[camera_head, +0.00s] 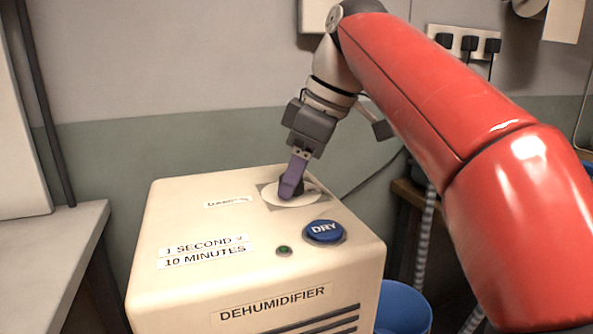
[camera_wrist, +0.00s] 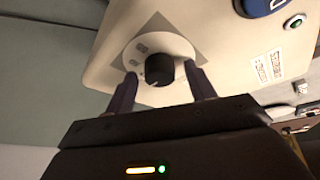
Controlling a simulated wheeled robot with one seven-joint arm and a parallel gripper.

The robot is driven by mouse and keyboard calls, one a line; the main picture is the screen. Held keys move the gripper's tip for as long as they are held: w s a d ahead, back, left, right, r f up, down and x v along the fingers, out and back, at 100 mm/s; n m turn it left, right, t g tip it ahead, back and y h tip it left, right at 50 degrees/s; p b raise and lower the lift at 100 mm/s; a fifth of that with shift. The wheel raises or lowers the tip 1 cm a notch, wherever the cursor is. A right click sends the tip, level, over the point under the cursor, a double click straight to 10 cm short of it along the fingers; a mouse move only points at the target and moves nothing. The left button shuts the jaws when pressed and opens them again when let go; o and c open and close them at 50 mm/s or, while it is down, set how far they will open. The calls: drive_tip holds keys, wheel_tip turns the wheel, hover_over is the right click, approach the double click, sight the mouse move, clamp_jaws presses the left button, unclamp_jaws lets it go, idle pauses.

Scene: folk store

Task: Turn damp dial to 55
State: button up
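The damp dial is a black round knob (camera_wrist: 159,70) on a white disc with a grey backing, on top of the cream dehumidifier (camera_head: 185,215). In the head view the knob (camera_head: 290,188) is partly hidden by my gripper (camera_head: 292,182). My gripper points down at the dial with its purple fingers. In the wrist view the fingers (camera_wrist: 160,78) stand on either side of the knob, with a small gap visible on each side. The gripper is open. The dial's numbers are too small and blurred to read.
A blue DRY button (camera_head: 324,231) and a small green light (camera_head: 284,250) sit on the panel nearer the front. A blue bin (camera_head: 404,308) stands at right of the machine. A grey worktop (camera_head: 50,250) is at left. A wall is close behind.

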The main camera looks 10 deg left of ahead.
drive_tip(key=c, duration=0.9)
drive_tip(key=shift+m, duration=0.3)
drive_tip(key=m, duration=0.1)
drive_tip(key=m+t+p, duration=0.1)
drive_tip(key=m, duration=0.2)
drive_tip(key=shift+s+a+r+t+h+p, duration=0.1)
drive_tip(key=shift+s+t+h+p, duration=0.15)
drive_tip(key=shift+t+h+p, duration=0.15)
drive_tip(key=m+t+h, duration=0.1)
drive_tip(key=m, duration=0.4)
drive_tip(key=shift+s+a, duration=0.1)
drive_tip(key=shift+a, duration=0.05)
drive_tip(key=m+h, duration=0.1)
drive_tip(key=m, duration=0.1)
drive_tip(key=m+t+h, duration=0.1)
drive_tip(key=m, duration=0.2)
drive_tip(key=shift+a, duration=0.2)
drive_tip(key=m+h, duration=0.2)
drive_tip(key=m, duration=0.3)
drive_tip(key=shift+a, duration=0.2)
drive_tip(key=shift+m, duration=0.3)
